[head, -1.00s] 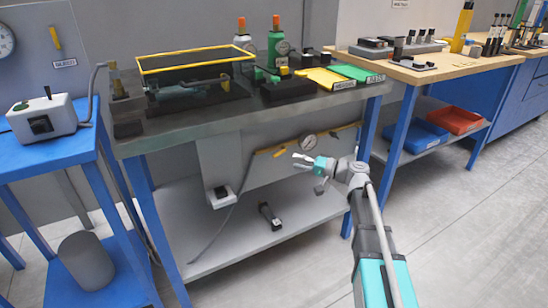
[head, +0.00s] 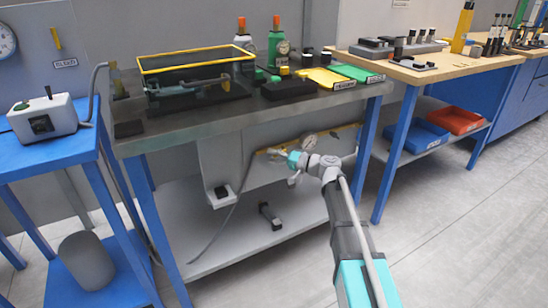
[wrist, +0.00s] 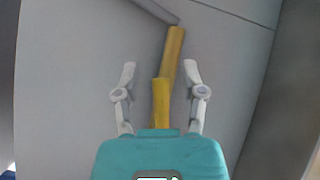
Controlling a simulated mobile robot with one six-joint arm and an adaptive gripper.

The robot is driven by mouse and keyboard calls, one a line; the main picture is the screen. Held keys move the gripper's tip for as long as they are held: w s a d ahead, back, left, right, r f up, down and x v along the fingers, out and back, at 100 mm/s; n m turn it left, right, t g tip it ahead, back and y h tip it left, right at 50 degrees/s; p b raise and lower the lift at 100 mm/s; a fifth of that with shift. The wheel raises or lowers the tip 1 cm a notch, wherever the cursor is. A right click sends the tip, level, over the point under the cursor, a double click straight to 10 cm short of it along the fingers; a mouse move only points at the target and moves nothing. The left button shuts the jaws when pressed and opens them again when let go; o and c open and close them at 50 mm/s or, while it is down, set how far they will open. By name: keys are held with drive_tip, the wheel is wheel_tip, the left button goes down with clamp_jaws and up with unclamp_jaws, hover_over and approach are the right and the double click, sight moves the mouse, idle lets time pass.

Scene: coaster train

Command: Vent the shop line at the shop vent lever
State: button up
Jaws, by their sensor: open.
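My gripper (head: 278,154) is open in front of the grey panel under the middle bench. In the wrist view, the gripper (wrist: 160,70) has one finger on each side of a yellow bar (wrist: 161,102), with a gap on both sides. A second yellow length (wrist: 174,52) runs on beyond it, toward a grey rod or pipe. I cannot tell which yellow part is the vent lever, or how far it stands off the panel. In the head view, the yellow part (head: 262,152) is partly hidden by my gripper.
The bench top (head: 215,118) carries a yellow-rimmed tray and bottles. A lower shelf (head: 235,255) holds a small dark part (head: 270,216). A yellow handle (head: 56,38) with an unreadable label is on the left wall panel. Floor at the right is clear.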

clamp_jaws()
drive_tip(key=shift+r+m+y+b, duration=0.3)
drive_tip(key=shift+m+y+b, duration=0.2)
drive_tip(key=shift+m, duration=0.1)
unclamp_jaws()
